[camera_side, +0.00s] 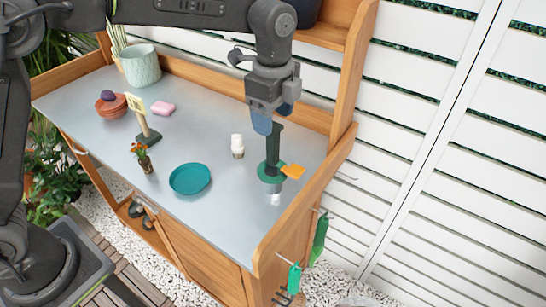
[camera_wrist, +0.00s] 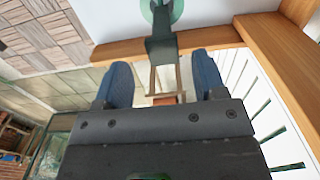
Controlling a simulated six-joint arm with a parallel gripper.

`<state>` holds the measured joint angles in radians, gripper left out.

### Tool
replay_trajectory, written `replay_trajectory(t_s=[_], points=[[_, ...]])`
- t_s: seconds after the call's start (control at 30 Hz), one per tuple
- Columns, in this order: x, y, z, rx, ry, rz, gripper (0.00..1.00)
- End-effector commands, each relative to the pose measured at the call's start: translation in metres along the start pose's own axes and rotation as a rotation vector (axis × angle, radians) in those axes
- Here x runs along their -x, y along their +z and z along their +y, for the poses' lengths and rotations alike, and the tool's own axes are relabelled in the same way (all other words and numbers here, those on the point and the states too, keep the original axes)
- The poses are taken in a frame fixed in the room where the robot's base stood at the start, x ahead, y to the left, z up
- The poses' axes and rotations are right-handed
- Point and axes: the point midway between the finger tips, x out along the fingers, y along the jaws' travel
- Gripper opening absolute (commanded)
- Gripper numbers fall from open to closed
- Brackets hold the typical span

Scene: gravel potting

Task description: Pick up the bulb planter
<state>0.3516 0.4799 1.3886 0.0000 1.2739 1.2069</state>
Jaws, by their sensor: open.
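The bulb planter (camera_side: 273,151) stands upright near the right end of the grey bench top. It has a dark green handle, a green disc low down and a pale metal end below. My gripper (camera_side: 273,116) is just above it, pointing down, with its blue fingers apart and the handle's top close to the fingertips. In the wrist view my gripper (camera_wrist: 161,72) is open, and the planter's dark handle (camera_wrist: 161,46) lies beyond and between the fingers. I cannot tell whether either finger touches it.
An orange piece (camera_side: 293,171) lies beside the planter's disc. A white bottle (camera_side: 238,146) stands to its left, and a teal saucer (camera_side: 190,179) lies further left. The bench's wooden right side wall (camera_side: 306,197) is close to the planter. Bare bench top lies between these things.

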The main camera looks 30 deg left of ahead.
Motion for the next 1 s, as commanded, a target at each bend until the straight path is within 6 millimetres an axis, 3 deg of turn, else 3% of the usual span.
replay_trajectory(t_s=[0.17,0.5,0.8,1.0], points=[[-0.011,0.001,0.0,0.001,0.001,0.0,0.64],[-0.055,0.005,-0.004,0.002,0.001,-0.001,0.64],[-0.06,0.004,-0.004,0.002,-0.001,-0.001,0.64],[-0.059,0.004,-0.004,0.002,-0.001,-0.001,0.45]])
